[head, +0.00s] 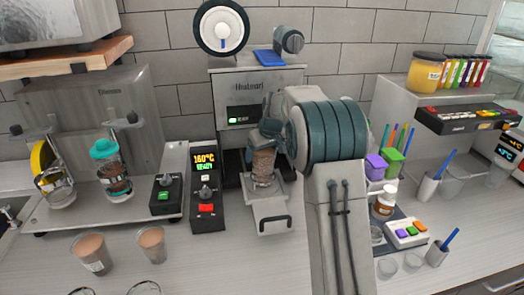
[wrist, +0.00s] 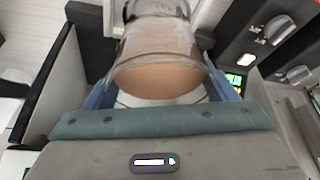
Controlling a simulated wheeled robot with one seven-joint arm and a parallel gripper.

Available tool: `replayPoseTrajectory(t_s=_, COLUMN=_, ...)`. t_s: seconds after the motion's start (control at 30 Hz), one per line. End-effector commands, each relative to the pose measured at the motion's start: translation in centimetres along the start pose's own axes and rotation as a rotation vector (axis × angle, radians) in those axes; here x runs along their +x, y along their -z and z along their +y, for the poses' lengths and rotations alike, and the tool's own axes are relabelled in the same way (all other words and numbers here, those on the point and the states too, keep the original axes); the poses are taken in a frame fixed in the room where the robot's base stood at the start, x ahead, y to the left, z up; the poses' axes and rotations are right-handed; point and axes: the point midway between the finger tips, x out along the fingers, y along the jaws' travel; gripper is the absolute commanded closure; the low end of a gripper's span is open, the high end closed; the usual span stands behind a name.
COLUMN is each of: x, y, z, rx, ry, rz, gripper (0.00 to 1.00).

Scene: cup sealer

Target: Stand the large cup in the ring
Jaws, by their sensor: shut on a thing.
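The large cup (head: 263,168) is clear with brown contents. It looks upright, over the pulled-out tray (head: 273,218) of the sealer (head: 255,85). My gripper (head: 268,130) is shut on its upper part. In the wrist view the blue fingers (wrist: 158,95) sit on both sides of the cup (wrist: 155,45), below its clear rim. The cup's lower end is at the tray's ring (head: 278,186), which is mostly hidden behind the cup. I cannot tell whether the cup rests fully in the ring or hangs slightly above it.
Two brown-filled cups (head: 92,254) (head: 151,243) stand on the counter at front left. A control box reading 160°C (head: 206,185) stands just left of the tray. Right of my arm are a jar (head: 384,203), a button panel (head: 407,234) and pen cups (head: 428,187).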

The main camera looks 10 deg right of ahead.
Motion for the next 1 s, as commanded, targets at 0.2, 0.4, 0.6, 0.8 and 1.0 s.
replayPoseTrajectory(t_s=0.2, x=0.2, y=-0.1, z=0.0, rx=0.000, ry=-0.001, rz=0.003, gripper=0.85)
replayPoseTrajectory(t_s=0.4, x=0.6, y=-0.2, z=0.0, rx=0.000, ry=0.000, rz=0.000, gripper=0.08)
replayPoseTrajectory(t_s=0.6, x=0.6, y=-0.2, z=0.0, rx=0.000, ry=0.000, rz=0.000, gripper=0.00)
replayPoseTrajectory(t_s=0.8, x=-0.3, y=0.1, z=0.0, rx=0.000, ry=0.000, rz=0.000, gripper=0.00)
replayPoseTrajectory(t_s=1.0, x=-3.9, y=0.0, z=0.1, rx=0.001, ry=-0.001, rz=0.004, gripper=0.00)
